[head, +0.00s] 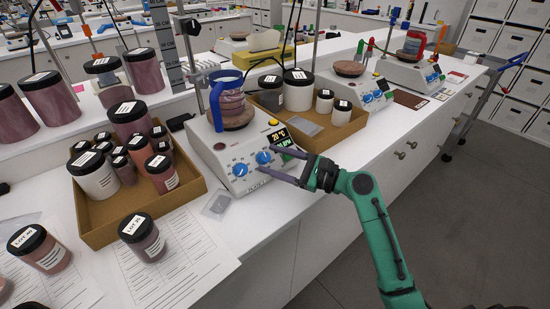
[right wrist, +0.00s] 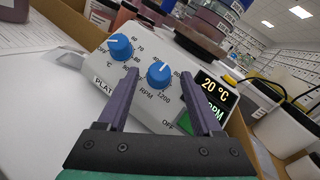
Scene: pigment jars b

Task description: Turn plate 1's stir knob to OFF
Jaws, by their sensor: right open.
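The hot plate (head: 235,160) is a white unit with two blue knobs; in the right wrist view its label (right wrist: 104,84) reads "PLAT", the rest hidden by a finger. The stir knob (head: 263,157), marked RPM, also shows in the right wrist view (right wrist: 159,74). Its white mark points up and right, away from the OFF print (right wrist: 168,124). My right gripper (head: 276,163) is open, its fingertips either side of the stir knob in the wrist view; I cannot tell whether they touch it. The °C knob (head: 239,170) is left of it. My left gripper is not in view.
A blue-handled beaker (head: 230,104) stands on the plate top. The display (right wrist: 214,95) reads 20 °C. A cardboard tray (head: 98,232) of jars is left, another tray (head: 325,134) right. A small clear packet (head: 217,205) lies in front. More hot plates stand farther right.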

